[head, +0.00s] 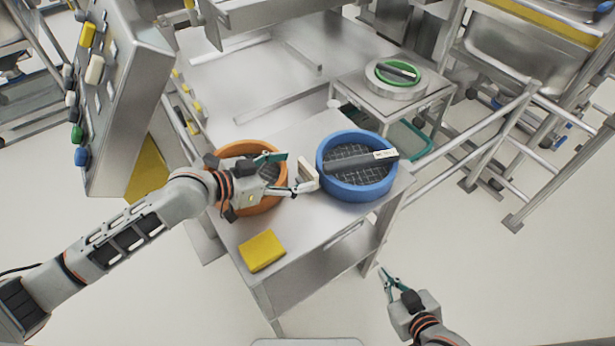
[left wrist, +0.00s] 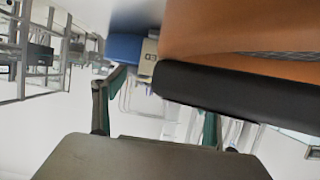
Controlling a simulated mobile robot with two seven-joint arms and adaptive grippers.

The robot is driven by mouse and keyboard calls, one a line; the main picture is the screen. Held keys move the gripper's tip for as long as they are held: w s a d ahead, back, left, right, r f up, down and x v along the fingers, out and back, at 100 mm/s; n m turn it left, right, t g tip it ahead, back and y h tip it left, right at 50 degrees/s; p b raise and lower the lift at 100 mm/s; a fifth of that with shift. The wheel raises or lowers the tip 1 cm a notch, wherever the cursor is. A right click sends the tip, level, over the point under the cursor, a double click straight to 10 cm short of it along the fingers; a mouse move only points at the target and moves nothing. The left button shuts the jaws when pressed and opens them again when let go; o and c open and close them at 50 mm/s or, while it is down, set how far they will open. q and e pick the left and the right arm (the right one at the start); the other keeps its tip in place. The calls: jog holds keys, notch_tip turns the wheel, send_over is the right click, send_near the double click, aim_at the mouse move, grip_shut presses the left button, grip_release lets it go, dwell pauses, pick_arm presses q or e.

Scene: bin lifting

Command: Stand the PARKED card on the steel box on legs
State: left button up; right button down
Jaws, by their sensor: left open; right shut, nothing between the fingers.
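No lettering reading PARKED is legible. A plain yellow slab (head: 262,250) lies flat on the steel table's front; I cannot tell whether it is the card. A steel box (head: 525,55) on a legged frame stands at the upper right, with a yellow strip along its top. My left gripper (head: 285,173) is open over the orange bin (head: 279,150), at its dark bar with a pale end label (head: 308,174). The left wrist view shows the bar (left wrist: 230,92) close to the fingers, partly hiding them. My right gripper (head: 384,280) is shut and empty, right of the table.
A blue bin (head: 358,188) with a labelled dark bar stands on the steel table (head: 330,232). A green-rimmed round container (head: 398,85) sits on a lower steel stand behind. A sloped button panel (head: 125,110) rises at left. Rails (head: 475,150) run at right. The front right floor is clear.

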aim_at(307, 174)
pick_arm(q)
jog(key=shift+x, duration=1.4)
jog(key=c, duration=1.4)
jog(key=shift+o, duration=0.2)
jog(key=shift+r, duration=0.1)
